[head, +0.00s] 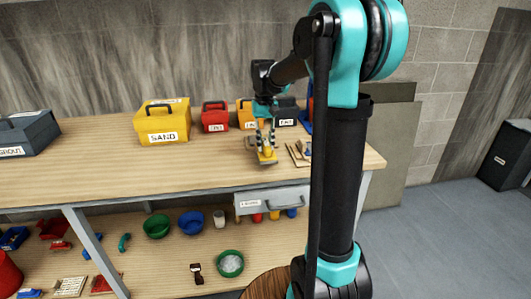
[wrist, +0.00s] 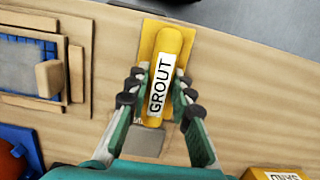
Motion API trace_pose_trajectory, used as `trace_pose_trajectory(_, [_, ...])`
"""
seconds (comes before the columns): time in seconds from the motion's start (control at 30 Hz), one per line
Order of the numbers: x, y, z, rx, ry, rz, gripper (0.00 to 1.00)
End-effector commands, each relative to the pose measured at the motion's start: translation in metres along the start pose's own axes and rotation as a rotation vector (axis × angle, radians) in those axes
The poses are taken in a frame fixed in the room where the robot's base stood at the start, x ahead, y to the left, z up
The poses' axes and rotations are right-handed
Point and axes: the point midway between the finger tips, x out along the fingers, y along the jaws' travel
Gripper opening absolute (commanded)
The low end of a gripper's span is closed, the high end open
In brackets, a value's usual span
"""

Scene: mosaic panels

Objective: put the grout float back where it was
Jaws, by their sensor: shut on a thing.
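The grout float is yellow, with a white GROUT label on its handle. In the wrist view the float (wrist: 168,42) lies lengthwise between my fingers, its yellow plate under the handle. My gripper (wrist: 157,92) is shut on the handle from both sides. In the head view my gripper (head: 266,139) is low over the workbench (head: 200,166) near its front edge, with the yellow float (head: 267,157) below it. I cannot tell whether the float touches the bench top. A grey flat patch (wrist: 143,143) shows beside the float's near end.
A wooden-framed piece (head: 291,155) lies just right of the float; it also shows in the wrist view (wrist: 76,75). Behind stand a yellow SAND box (head: 163,125), a red box (head: 215,118) and other boxes. The bench top left of the float is clear.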

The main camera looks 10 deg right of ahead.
Motion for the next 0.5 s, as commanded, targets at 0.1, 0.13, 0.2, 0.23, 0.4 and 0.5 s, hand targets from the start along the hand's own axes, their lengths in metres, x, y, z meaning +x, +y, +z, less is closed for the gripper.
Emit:
trace_pose_trajectory(0.1, [0.01,0.0,-0.001,0.0,0.0,0.0,0.0])
trace_pose_trajectory(0.13, [0.014,0.0,-0.002,0.0,0.0,0.0,0.0])
trace_pose_trajectory(0.2, [0.024,0.0,-0.004,0.0,0.0,0.0,0.0])
trace_pose_trajectory(0.23, [0.028,0.0,-0.004,0.0,0.0,0.0,0.0])
trace_pose_trajectory(0.4, [0.037,0.0,-0.005,0.0,0.0,0.0,0.0])
trace_pose_trajectory(0.5, [0.037,0.0,-0.005,0.0,0.0,0.0,0.0])
